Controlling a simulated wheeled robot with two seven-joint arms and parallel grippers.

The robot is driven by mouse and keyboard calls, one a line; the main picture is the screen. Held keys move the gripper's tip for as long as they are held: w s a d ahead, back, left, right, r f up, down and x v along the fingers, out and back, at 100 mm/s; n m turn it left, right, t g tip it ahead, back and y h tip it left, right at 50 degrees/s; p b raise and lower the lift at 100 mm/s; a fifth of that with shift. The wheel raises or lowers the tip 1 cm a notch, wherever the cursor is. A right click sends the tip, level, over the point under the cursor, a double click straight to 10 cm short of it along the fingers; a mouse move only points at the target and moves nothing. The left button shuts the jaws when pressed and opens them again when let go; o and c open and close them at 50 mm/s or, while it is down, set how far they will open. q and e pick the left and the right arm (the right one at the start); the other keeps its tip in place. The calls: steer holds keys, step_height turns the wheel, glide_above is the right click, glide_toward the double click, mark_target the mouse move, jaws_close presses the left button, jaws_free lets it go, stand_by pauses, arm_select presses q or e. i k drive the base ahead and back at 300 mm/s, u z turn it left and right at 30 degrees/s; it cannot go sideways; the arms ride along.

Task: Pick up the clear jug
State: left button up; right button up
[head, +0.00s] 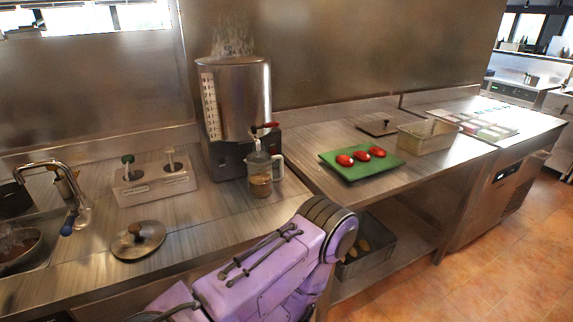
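The clear jug (260,183) stands upright on the steel counter, right in front of the tall steel boiler and below its tap. It has a handle on its right side and a brownish content in its lower part. A purple link of one of my arms rises from the bottom edge, in front of and below the jug, apart from it in the picture. Neither of my grippers shows in the head view.
The steaming boiler (236,100) stands right behind the jug. A pump-dispenser holder (153,190), a round lid (138,240) and a sink tap (48,166) are to the left. A green board (352,173) with red items lies to the right. Counter left of the jug is partly clear.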

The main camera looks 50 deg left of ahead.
mark_target(266, 173)
steer(key=i, duration=0.7)
steer(key=u, duration=2.4)
